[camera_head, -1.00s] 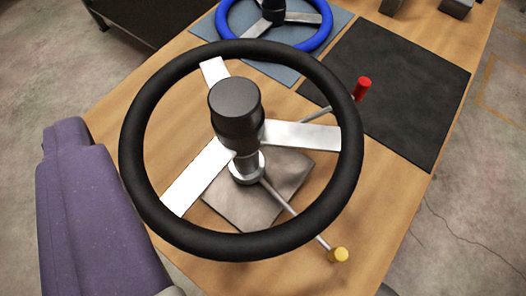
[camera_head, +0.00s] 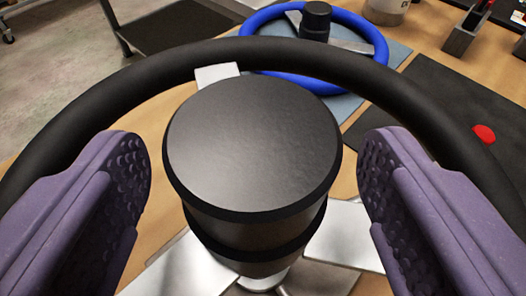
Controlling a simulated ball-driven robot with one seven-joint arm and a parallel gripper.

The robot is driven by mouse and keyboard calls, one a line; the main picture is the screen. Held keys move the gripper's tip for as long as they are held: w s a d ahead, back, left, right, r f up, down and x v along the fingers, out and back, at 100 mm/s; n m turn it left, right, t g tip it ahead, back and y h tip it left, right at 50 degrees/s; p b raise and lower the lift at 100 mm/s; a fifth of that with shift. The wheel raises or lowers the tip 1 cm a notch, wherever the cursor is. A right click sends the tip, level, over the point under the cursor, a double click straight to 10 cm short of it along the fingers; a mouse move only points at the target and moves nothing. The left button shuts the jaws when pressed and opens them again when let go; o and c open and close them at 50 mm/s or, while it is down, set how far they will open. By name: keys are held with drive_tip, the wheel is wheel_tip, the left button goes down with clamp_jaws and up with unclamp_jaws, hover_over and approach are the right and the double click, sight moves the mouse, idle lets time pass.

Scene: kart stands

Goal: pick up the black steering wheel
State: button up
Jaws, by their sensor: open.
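The black steering wheel (camera_head: 250,52) fills much of the view, with silver spokes (camera_head: 345,235) and a tall black cylindrical hub (camera_head: 252,145) at its middle. My gripper (camera_head: 255,180) is open, with one purple padded finger on each side of the hub. Gaps show between both fingers and the hub, so neither seems to touch it. The fingers hide parts of the rim at left and right. The lower rim is out of view.
A blue steering wheel (camera_head: 378,42) lies on a blue-grey mat (camera_head: 397,56) behind. Dark holders (camera_head: 462,38) and a pale container (camera_head: 386,10) stand at the back right.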

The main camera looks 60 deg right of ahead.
drive_tip(key=shift+w+d+f, duration=0.1)
drive_tip(key=shift+d, duration=0.1)
clamp_jaws()
drive_tip(key=shift+r, duration=0.2)
